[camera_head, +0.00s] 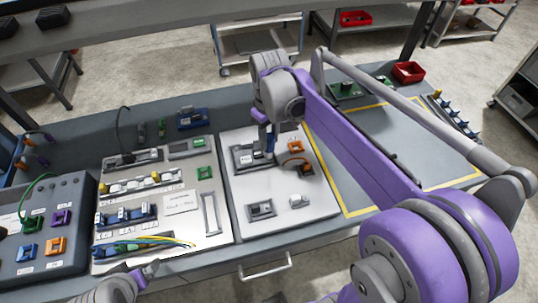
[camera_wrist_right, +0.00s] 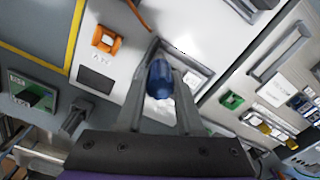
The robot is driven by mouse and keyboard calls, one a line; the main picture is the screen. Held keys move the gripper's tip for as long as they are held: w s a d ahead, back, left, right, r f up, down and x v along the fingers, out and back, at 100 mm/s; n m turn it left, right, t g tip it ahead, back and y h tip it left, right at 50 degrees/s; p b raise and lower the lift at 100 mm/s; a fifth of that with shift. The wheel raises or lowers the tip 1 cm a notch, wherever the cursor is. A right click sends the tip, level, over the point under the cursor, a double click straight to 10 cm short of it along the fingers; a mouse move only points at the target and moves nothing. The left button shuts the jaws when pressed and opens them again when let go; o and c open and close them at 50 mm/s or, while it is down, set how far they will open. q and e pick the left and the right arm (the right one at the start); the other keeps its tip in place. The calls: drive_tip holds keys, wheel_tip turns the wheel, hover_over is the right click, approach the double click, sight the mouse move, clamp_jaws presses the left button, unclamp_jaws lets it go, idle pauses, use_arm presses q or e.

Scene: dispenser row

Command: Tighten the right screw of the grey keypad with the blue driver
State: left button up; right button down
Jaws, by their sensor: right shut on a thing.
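My right gripper (camera_head: 267,132) is shut on the blue driver (camera_head: 269,143) over the white panel. In the right wrist view the rounded blue driver (camera_wrist_right: 158,80) sits between the two fingers of the gripper (camera_wrist_right: 163,70). The grey keypad (camera_head: 246,157) lies on the panel directly below and left of the driver. The driver's tip and the keypad's right screw are too small or hidden, so I cannot tell if they touch. My left gripper (camera_head: 146,270) is low at the table's front edge, away from the keypad; its jaws are unclear.
On the same white panel (camera_head: 238,187) are an orange part (camera_head: 295,146), an orange cable and small grey parts near the front. A panel with connectors and cables (camera_head: 215,238) lies to the left. A yellow-taped area (camera_head: 370,140) to the right is largely clear below my arm.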

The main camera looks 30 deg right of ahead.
drive_tip(key=shift+m, duration=0.9)
use_arm(q)
drive_tip(key=shift+w+r+p, duration=0.3)
drive_tip(key=shift+r+p, duration=0.15)
drive_tip(key=shift+r, duration=0.2)
use_arm(e)
drive_tip(key=shift+r, duration=0.85)
use_arm(q)
drive_tip(key=shift+w+r, duration=0.1)
drive_tip(key=shift+r, duration=0.3)
use_arm(e)
drive_tip(key=shift+r, duration=0.55)
drive_tip(key=shift+w+r+p, duration=0.1)
drive_tip(key=shift+r+p, duration=1)
drive_tip(key=shift+r, duration=0.65)
use_arm(q)
drive_tip(key=shift+w+r+t, duration=0.15)
drive_tip(key=shift+w+r, duration=0.25)
drive_tip(key=shift+r, duration=0.2)
drive_tip(key=shift+w+r+t, duration=0.15)
drive_tip(key=shift+w+r, duration=0.2)
drive_tip(key=shift+r, duration=0.25)
use_arm(e)
drive_tip(key=shift+f, duration=0.1)
use_arm(q)
drive_tip(key=shift+s, duration=0.1)
use_arm(e)
drive_tip(key=shift+s, duration=0.2)
